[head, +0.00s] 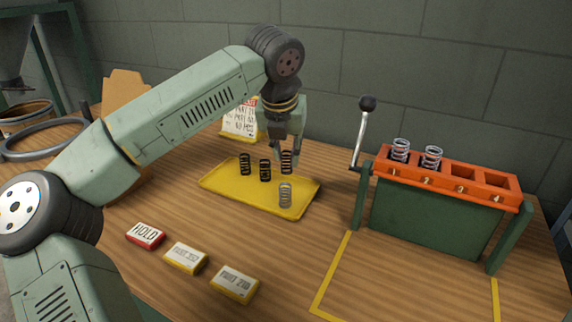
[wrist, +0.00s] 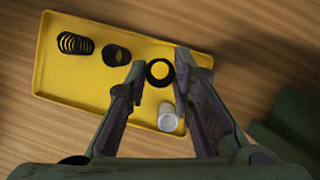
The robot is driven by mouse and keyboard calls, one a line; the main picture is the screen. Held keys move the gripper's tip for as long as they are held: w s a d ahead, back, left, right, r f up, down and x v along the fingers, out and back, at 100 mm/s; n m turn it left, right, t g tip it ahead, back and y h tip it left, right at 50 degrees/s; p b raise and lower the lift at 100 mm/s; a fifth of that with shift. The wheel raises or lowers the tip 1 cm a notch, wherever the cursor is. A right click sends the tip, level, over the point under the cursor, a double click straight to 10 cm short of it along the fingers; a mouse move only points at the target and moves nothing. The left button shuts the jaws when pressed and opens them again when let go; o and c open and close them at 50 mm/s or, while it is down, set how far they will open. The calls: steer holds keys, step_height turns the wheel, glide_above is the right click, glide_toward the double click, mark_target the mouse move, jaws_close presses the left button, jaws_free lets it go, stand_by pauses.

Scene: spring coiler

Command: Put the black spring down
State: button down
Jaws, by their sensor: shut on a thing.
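My gripper (head: 285,157) is above the far right part of the yellow tray (head: 220,186) and is shut on a black spring (head: 286,166). In the wrist view this spring (wrist: 160,72) shows as a dark ring between my fingertips (wrist: 160,63). It looks upright; I cannot tell whether its bottom touches the tray. Two other black springs, the left one (head: 245,164) and the middle one (head: 265,170), stand on the tray to the left of it. A silver spring (head: 285,195) stands on the tray nearer the front.
An orange rack (head: 446,180) on a green stand at right holds two silver springs (head: 400,150) and has two empty slots. A crank lever (head: 360,135) rises beside it. HOLD (head: 146,235) and two yellow-edged blocks (head: 186,258) lie in front. The tray's front left is bare.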

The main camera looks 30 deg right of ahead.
mark_target(285, 160)
steer(key=shift+f+p, duration=0.3)
steer(key=shift+f, duration=1.55)
steer(key=shift+f, duration=0.1)
steer(key=shift+f+b, duration=0.15)
steer(key=shift+b, duration=0.15)
steer(key=c, duration=1.4)
jaws_free()
steer(key=shift+r, duration=0.2)
